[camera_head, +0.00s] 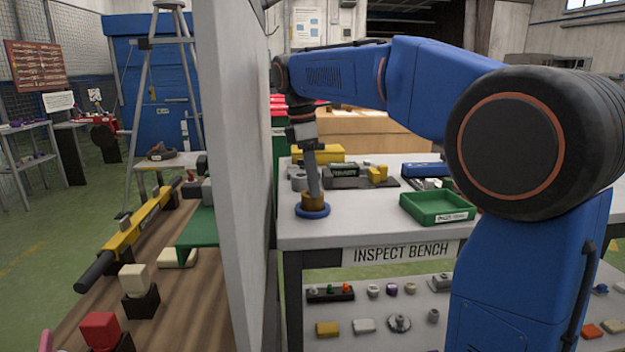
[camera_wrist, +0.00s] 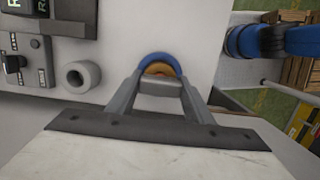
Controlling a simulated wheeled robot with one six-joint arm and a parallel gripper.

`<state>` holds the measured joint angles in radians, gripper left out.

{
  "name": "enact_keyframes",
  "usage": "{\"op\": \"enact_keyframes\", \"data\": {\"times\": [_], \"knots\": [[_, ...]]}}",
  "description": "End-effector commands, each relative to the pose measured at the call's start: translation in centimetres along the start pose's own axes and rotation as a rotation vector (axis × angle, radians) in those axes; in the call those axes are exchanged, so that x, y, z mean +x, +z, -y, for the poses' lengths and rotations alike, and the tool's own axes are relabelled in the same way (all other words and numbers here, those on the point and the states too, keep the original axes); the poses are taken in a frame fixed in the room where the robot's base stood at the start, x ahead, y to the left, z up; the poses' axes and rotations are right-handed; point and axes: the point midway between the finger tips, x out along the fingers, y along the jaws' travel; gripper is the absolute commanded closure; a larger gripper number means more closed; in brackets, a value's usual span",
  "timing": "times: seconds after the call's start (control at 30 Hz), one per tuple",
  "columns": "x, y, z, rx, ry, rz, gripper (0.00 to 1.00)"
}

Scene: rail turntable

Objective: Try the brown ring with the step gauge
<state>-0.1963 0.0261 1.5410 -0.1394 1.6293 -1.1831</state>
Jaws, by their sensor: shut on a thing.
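The brown ring (camera_head: 313,201) is at the near left end of the inspect bench, directly below my gripper, with a blue ring (camera_head: 313,212) around its foot. In the wrist view the brown ring (camera_wrist: 160,69) shows partly between my fingertips, inside the blue ring (camera_wrist: 158,56). My gripper (camera_head: 313,190) points down and is shut on a grey piece (camera_wrist: 160,88), which may be the step gauge. The grey piece covers part of the brown ring. I cannot tell how far it sits inside the ring.
A grey hollow cylinder (camera_wrist: 82,75) stands beside the ring. Behind it on the bench are a dark device with yellow blocks (camera_head: 350,176) and a green tray (camera_head: 437,207) to the right. A white partition (camera_head: 236,180) rises close on the left. Bare bench top lies in front of the tray.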

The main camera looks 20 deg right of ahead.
Motion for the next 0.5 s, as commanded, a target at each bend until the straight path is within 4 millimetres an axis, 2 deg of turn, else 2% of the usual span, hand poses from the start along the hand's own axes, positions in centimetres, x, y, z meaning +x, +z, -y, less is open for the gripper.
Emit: {"op": "enact_keyframes", "data": {"times": [0.5], "knots": [[0.63,-0.08,0.02,0.0,0.0,0.0,0.79]]}}
